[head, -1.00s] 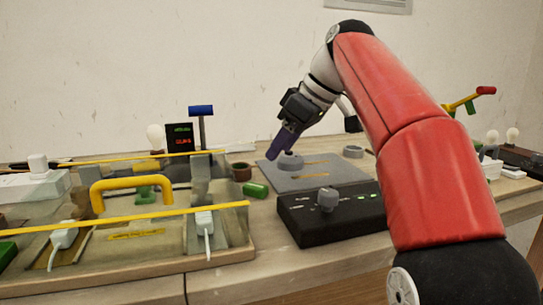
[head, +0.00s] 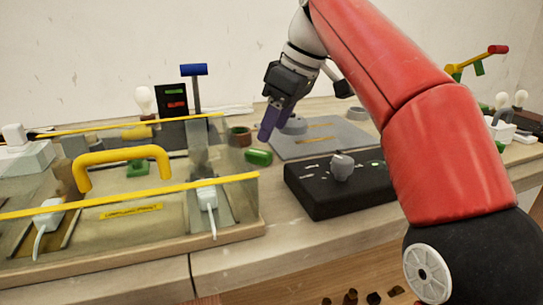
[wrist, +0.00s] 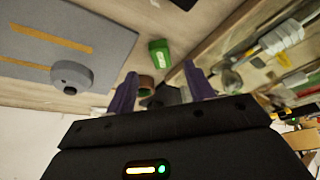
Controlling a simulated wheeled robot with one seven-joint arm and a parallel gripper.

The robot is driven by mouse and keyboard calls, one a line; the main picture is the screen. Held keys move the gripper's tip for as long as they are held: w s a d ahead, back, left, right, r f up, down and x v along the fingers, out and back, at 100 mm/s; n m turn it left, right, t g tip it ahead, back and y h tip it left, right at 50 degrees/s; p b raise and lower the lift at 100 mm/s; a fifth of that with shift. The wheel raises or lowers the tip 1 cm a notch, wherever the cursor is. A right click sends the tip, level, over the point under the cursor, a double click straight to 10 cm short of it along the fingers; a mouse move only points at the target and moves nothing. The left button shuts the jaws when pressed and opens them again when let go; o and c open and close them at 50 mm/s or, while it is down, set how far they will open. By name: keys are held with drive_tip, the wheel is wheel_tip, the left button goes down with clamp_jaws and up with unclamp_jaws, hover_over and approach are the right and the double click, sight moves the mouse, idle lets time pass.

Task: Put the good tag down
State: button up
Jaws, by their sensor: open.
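A small green piece (head: 258,156), which may be the good tag, lies on the table just left of the grey mat. It has a pale mark on it in the wrist view (wrist: 160,53); I cannot read it. My gripper (head: 268,134) has purple fingers pointing down, above and just behind the green piece in the head view. In the wrist view my gripper (wrist: 160,88) has its fingers spread apart, with nothing held between them. The green piece shows beyond the fingertips, apart from them.
A grey mat (head: 345,140) with yellow strips bears a grey round piece (wrist: 72,76). A brown ring (head: 240,137) stands near the green piece. A black control box (head: 325,200) is in front. A clear-walled enclosure (head: 240,210) with a yellow handle (head: 122,156) fills the left.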

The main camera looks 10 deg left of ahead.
sight(262, 153)
drive_tip(key=b+x, duration=0.1)
drive_tip(key=x, duration=0.5)
drive_tip(key=shift+a+f+b, duration=0.1)
drive_tip(key=shift+b, duration=0.3)
drive_tip(key=shift+c, duration=0.4)
drive_tip(key=c, duration=1.1)
drive_tip(key=shift+o, duration=0.2)
